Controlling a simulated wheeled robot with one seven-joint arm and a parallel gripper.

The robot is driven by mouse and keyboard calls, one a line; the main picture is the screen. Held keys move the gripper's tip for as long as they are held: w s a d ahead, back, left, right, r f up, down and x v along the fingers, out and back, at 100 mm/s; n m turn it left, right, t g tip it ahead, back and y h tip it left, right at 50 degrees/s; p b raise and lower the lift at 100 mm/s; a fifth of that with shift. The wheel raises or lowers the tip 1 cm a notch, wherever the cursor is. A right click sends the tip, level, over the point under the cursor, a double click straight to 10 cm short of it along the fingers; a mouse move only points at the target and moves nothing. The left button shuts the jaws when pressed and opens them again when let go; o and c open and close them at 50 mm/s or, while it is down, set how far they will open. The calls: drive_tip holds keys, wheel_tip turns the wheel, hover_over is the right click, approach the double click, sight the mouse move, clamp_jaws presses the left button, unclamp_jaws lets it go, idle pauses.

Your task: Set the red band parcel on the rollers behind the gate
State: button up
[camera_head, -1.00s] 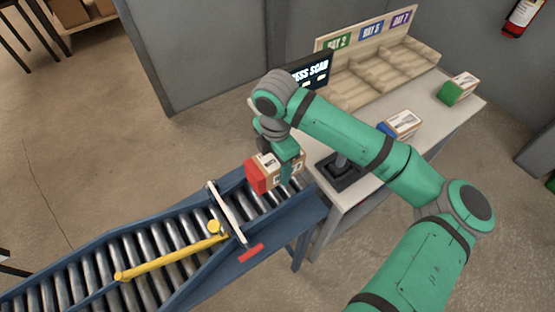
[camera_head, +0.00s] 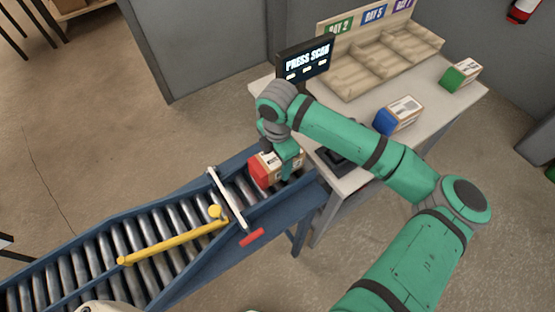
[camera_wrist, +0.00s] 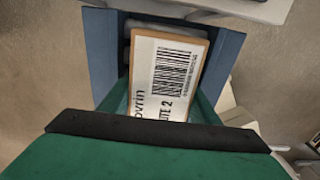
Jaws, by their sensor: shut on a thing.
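The red band parcel (camera_head: 258,171) is a cardboard box with a red end and a white label. It is at the upper right end of the roller conveyor (camera_head: 150,285), between the blue side rails. My gripper (camera_head: 283,168) is shut on it from above. In the wrist view the parcel (camera_wrist: 165,75) shows its barcode label between the blue rails. Whether its underside touches the rollers is hidden. The gate (camera_head: 227,198), a white bar across the conveyor, stands just left of the parcel.
A yellow diverter arm (camera_head: 172,244) lies across the rollers further down. The table (camera_head: 352,192) holds a blue band parcel (camera_head: 398,115), a green band parcel (camera_head: 460,75), a "PRESS SCAN" screen (camera_head: 306,61) and a wooden sorting rack (camera_head: 385,60). A red marker (camera_head: 252,237) is on the conveyor's near side.

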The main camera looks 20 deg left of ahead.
drive_tip(key=o, duration=1.4)
drive_tip(key=shift+r, duration=0.1)
wheel_tip(320, 180, up, 11)
drive_tip(key=shift+f, duration=0.15)
drive_tip(key=shift+w, duration=0.1)
